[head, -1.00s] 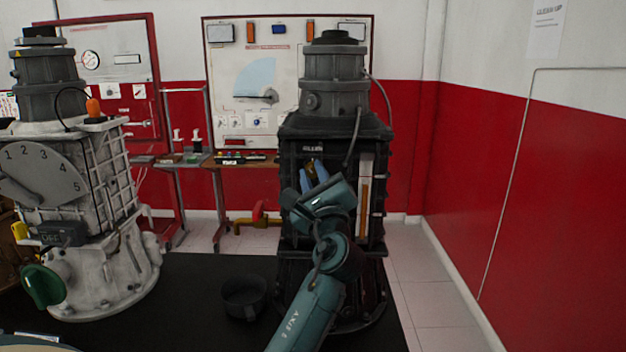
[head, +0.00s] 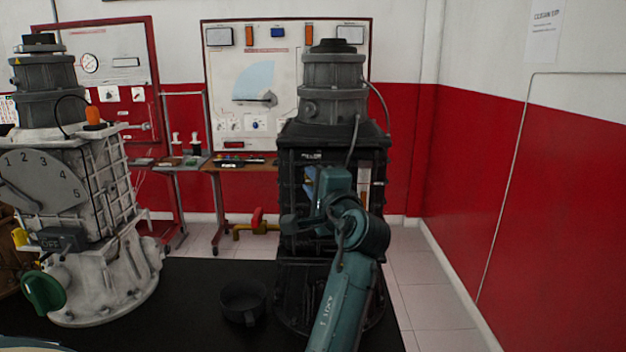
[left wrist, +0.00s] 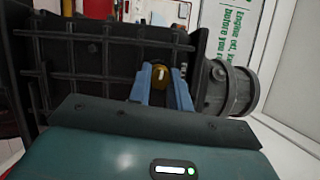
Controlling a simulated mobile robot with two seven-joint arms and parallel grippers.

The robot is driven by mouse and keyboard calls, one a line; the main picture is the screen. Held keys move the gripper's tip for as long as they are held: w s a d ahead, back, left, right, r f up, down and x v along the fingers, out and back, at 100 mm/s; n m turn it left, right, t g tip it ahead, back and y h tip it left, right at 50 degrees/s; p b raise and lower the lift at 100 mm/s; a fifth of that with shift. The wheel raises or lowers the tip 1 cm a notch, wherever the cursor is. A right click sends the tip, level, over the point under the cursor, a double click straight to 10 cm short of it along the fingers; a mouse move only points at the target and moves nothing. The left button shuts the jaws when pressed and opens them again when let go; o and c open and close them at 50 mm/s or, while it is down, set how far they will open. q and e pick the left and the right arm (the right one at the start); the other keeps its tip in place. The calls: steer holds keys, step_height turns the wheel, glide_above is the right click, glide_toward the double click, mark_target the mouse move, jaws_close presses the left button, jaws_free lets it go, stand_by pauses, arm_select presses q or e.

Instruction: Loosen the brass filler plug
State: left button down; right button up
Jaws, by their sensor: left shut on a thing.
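The brass filler plug (left wrist: 160,74) is on the side of the dark engine trainer (head: 330,147). It is a round golden knob with a pale mark on its face. My left gripper (left wrist: 162,72) is shut on it, one blue finger on each side in the left wrist view. In the head view, my left gripper (head: 312,178) is at the dark trainer's front, and its teal wrist hides the plug. I cannot tell how far the plug is threaded in. My right gripper is not in view.
A white engine trainer (head: 125,220) with a numbered dial (head: 40,180) and green knob (head: 42,291) stands at left. A black pan (head: 243,301) sits on the black tabletop (head: 195,325). Panel boards stand behind. The floor at right is clear.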

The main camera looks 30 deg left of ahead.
arm_select(q)
steer(key=shift+n, duration=0.5)
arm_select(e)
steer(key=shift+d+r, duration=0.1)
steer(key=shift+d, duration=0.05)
arm_select(q)
steer(key=c, duration=1.3)
jaws_free()
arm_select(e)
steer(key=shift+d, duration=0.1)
